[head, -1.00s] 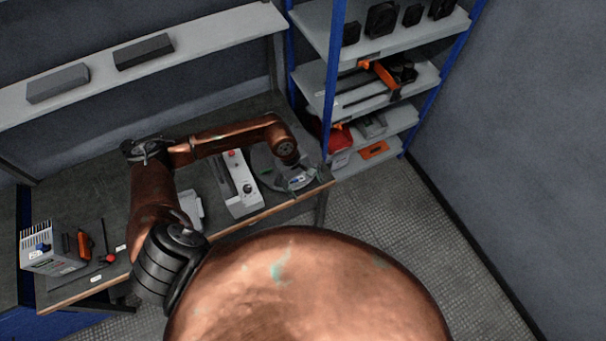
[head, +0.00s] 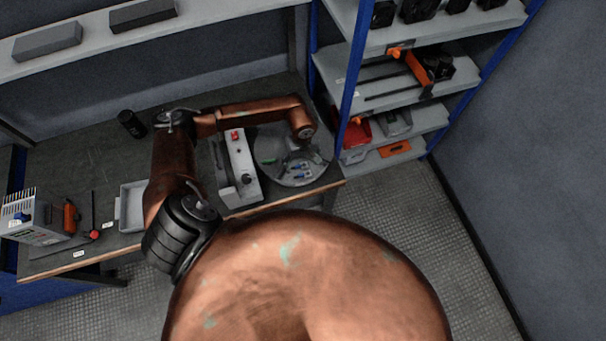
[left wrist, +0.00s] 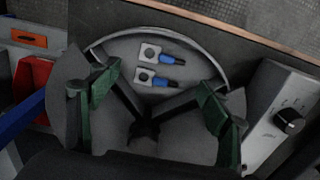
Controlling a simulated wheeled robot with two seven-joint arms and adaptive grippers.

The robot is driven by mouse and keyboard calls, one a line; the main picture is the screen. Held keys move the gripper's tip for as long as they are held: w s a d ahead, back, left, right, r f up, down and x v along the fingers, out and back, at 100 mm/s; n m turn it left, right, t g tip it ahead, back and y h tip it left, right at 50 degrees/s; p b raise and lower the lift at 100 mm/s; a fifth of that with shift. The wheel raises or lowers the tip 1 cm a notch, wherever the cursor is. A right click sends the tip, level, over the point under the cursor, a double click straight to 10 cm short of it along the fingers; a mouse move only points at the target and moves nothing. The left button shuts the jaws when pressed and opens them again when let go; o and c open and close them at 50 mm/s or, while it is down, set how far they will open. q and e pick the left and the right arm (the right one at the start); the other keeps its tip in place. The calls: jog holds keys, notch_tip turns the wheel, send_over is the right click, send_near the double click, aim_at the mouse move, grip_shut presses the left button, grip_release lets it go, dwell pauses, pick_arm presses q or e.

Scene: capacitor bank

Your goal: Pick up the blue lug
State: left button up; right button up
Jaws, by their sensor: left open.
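Two lugs with blue sleeves and flat metal ring ends lie side by side on a round grey dish. In the left wrist view, the upper lug (left wrist: 164,58) and the lower lug (left wrist: 154,78) lie near the rim of the dish (left wrist: 210,52). In the head view, the lugs (head: 301,170) lie toward the front right of the dish (head: 322,170). My left gripper (left wrist: 158,93) is open and empty above the dish, its green-padded fingers spread on either side below the lugs in the wrist view. My right gripper is not in view.
A white box with a knob and red switch (head: 238,165) stands just left of the dish. A grey bin (head: 130,207), a black cylinder (head: 131,124) and an orange-handled tool (head: 70,216) are farther left. A blue-post shelf rack (head: 352,85) stands close on the right.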

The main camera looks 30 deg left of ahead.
aim_at(302, 173)
pick_arm(q)
jog(key=f, duration=0.5)
jog(key=shift+s+d+p, duration=0.15)
jog(key=shift+s+p, duration=0.05)
jog(key=shift+p, duration=0.1)
jog(key=shift+c, duration=0.7)
jog(key=c, duration=1.5)
jog(key=shift+r, duration=0.1)
